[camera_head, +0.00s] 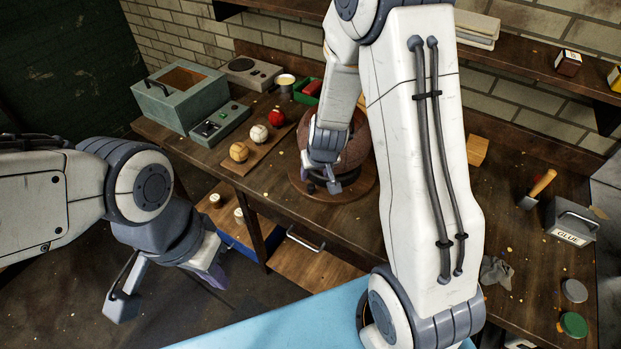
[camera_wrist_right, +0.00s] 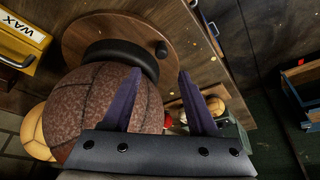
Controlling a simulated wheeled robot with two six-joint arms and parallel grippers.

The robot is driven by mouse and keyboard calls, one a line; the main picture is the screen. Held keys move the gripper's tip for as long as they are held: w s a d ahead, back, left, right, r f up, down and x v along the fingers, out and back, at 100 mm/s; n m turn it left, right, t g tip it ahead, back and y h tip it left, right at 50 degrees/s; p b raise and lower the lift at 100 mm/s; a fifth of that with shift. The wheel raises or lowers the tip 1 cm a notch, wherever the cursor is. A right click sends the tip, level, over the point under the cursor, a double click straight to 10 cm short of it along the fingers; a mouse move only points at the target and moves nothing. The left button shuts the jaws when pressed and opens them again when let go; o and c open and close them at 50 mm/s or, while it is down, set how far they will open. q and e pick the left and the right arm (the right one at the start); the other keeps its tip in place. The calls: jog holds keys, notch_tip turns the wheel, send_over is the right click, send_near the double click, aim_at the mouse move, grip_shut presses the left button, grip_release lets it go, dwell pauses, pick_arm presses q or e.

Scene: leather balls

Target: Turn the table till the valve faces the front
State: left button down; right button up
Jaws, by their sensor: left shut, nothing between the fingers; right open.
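A brown pebbled leather ball (camera_head: 354,146) sits on a round wooden turntable (camera_head: 364,190) on the workbench. In the right wrist view the ball (camera_wrist_right: 88,103) rests in a black ring (camera_wrist_right: 122,56) on the turntable (camera_wrist_right: 75,39), which has a small dark knob (camera_wrist_right: 161,50) near its rim. I cannot make out a valve; my right arm hides part of the ball. My right gripper (camera_head: 318,178) is at the ball's front left. Its fingers (camera_wrist_right: 158,102) are open, one overlapping the ball in view, with no clear contact. My left gripper (camera_head: 214,277) is shut and empty, low in front of the bench.
Yellow, white and red balls (camera_head: 259,133) lie on a board left of the turntable. A teal box (camera_head: 180,97) and a control box (camera_head: 220,124) stand further left. A glue box (camera_head: 572,222) and lids (camera_head: 573,325) are at right. A shelf runs above.

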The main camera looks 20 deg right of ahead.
aim_at(311, 186)
jog(key=b+x, duration=0.1)
jog(key=x, duration=0.7)
jog(key=shift+w+a+f+b, duration=0.1)
jog(key=shift+f+b, duration=0.2)
jog(key=shift+b, duration=0.1)
jog(key=shift+w+f, duration=0.15)
jog(key=shift+f, duration=0.25)
grip_shut()
dwell(0.6)
